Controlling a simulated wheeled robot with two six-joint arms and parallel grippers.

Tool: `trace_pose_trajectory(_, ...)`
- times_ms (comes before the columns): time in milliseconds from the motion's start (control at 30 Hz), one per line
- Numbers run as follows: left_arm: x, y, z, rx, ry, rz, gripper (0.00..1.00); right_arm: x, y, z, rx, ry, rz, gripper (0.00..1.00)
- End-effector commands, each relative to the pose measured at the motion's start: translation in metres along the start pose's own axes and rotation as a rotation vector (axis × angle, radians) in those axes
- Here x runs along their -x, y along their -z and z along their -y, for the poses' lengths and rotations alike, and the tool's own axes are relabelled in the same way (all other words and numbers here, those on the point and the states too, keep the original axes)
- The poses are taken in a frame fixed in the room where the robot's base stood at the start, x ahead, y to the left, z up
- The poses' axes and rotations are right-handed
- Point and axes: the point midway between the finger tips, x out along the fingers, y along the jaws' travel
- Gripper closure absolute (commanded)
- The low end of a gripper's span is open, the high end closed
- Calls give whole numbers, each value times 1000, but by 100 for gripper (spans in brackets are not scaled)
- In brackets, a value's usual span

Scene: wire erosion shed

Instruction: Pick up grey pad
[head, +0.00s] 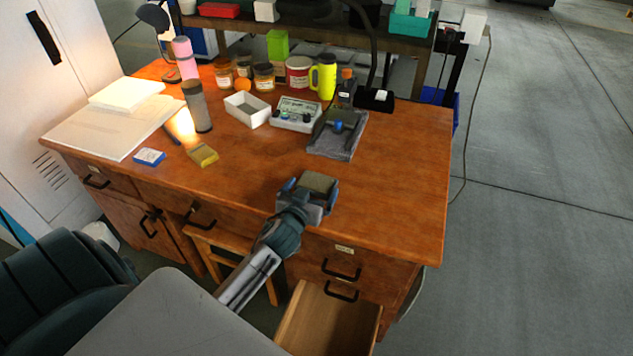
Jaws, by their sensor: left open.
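A small grey-olive block that looks like the grey pad (319,182) is at the front middle of the desk. My left gripper (309,187) reaches in from the lower left over the desk's front edge. Its jaws are open, with a finger on either side of the pad. I cannot tell whether the fingers touch it or whether the pad rests on the desk. The gripper hides the pad's near side. My right gripper is not in view.
Behind the pad are a grey slab (325,153) with a dark device, a meter box (296,115) and a white tray (247,110). A yellow sponge-like block (203,156) lies to the left. The wooden desk's (405,180) right side is clear. A lower drawer (330,318) stands open.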

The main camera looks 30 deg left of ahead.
Motion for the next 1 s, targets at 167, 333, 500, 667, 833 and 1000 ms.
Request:
trace_pose_trajectory(167,-20,1,0,0,-1,0,0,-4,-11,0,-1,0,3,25)
trace_pose_trajectory(333,-23,0,0,0,-1,1,0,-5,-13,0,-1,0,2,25)
trace_pose_trajectory(500,-23,0,0,0,-1,1,14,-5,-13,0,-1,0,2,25)
trace_pose_trajectory(667,-23,0,0,0,-1,1,40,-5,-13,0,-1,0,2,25)
trace_pose_trajectory(833,-23,0,0,-1,-2,-1,40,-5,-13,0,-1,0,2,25)
trace_pose_trajectory(1000,-23,1,0,-1,-1,0,40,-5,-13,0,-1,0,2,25)
